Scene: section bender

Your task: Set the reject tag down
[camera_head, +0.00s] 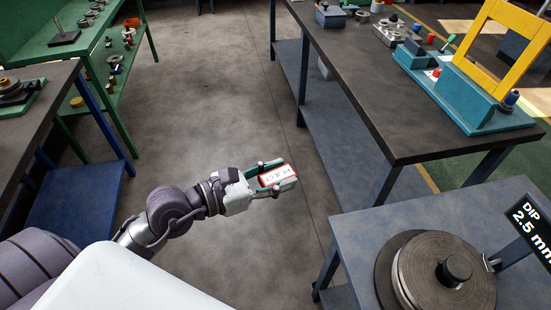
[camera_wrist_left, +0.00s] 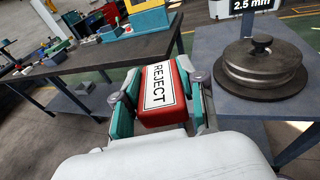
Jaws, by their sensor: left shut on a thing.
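The reject tag (camera_head: 276,174) is a red block with a white label reading REJECT. My left gripper (camera_head: 276,176) is shut on it and holds it in the air over the open floor, left of the grey table. In the left wrist view the tag (camera_wrist_left: 160,95) sits between the two fingers of the gripper (camera_wrist_left: 160,100), label facing the camera. My right gripper is in neither view.
A grey table (camera_head: 365,215) at lower right bears a round stacked metal piece (camera_head: 440,275) and a DIP 2.5 mm sign (camera_head: 533,225). A dark-topped bench (camera_head: 370,110) behind it carries a yellow frame (camera_head: 510,45). A green shelf (camera_head: 95,55) stands at upper left. The floor between is clear.

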